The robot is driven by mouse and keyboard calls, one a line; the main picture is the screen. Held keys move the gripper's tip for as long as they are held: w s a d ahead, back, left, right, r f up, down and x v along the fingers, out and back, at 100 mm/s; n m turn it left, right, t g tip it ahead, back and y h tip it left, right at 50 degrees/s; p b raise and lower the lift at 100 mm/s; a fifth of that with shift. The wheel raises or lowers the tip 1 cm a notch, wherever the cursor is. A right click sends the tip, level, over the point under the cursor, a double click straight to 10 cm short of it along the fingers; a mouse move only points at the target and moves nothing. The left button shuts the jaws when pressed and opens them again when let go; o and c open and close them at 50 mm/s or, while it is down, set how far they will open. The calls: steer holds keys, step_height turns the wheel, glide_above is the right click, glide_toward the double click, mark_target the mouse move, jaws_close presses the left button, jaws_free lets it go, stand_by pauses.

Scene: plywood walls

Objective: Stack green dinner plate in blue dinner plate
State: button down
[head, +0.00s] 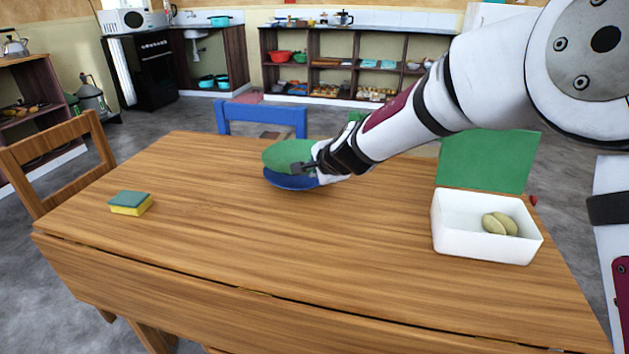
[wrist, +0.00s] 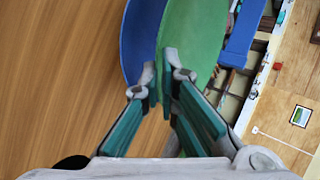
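The green dinner plate (head: 287,153) is held tilted above the table, partly over the blue plate. It fills the upper middle of the wrist view (wrist: 194,50), with its near rim between the fingers. My gripper (head: 303,168) is shut on that rim; the fingertips also show in the wrist view (wrist: 160,80). The blue dinner plate (head: 290,183) is on the table just below the green plate, and it shows to the left of it in the wrist view (wrist: 138,42). The green plate hides part of the blue one. I cannot tell whether the plates touch.
A white box (head: 482,249) with two greenish oval items stands at the table's right. A yellow-green sponge (head: 130,203) lies at the left. The wooden table (head: 230,230) is clear between them. Chairs, one blue (head: 262,118), stand around it.

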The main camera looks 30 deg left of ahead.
steer(key=shift+f+b, duration=0.6)
steer(key=shift+f, duration=1.15)
steer(key=c, duration=1.8)
jaws_free()
steer(key=shift+s+f, duration=0.1)
steer(key=shift+f, duration=0.05)
steer(key=shift+d+r, duration=0.15)
steer(key=shift+r, duration=0.15)
steer(key=v, duration=1.1)
steer(key=shift+s+r+p, duration=0.2)
steer(key=shift+s+p, duration=0.05)
steer(key=shift+p, duration=0.1)
steer(key=shift+d, duration=0.1)
